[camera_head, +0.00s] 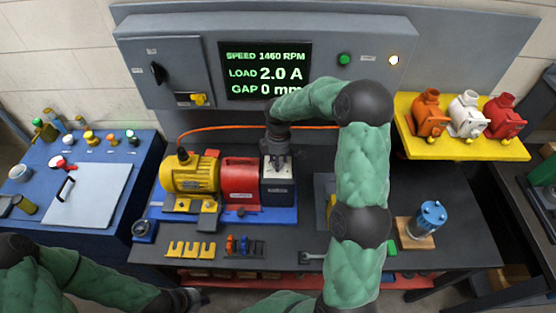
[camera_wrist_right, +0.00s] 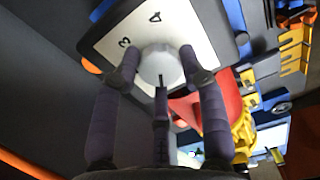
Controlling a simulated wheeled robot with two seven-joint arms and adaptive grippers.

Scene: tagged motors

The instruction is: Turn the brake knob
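The brake knob (camera_wrist_right: 160,66) is a pale grey round knob with a dark mark, on a white dial plate (camera_wrist_right: 185,22) marked 3 and 4. In the head view the plate tops a dark block (camera_head: 277,187) at the right end of the motor row. My right gripper (camera_head: 278,162) reaches down onto this block and hides the knob there. In the right wrist view its fingers (camera_wrist_right: 158,70) lie against opposite sides of the knob, with another finger between them. My left gripper (camera_head: 187,300) is low at the bottom edge, partly cut off; its fingers are unclear.
A yellow motor (camera_head: 190,175) and red unit (camera_head: 239,180) stand left of the block. A screen (camera_head: 265,71) reads 1460 RPM, 2.0 A, gap 0 mm. Yellow forks (camera_head: 190,249) lie in front. A blue motor (camera_head: 431,217) stands right; a yellow shelf (camera_head: 455,146) holds three housings.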

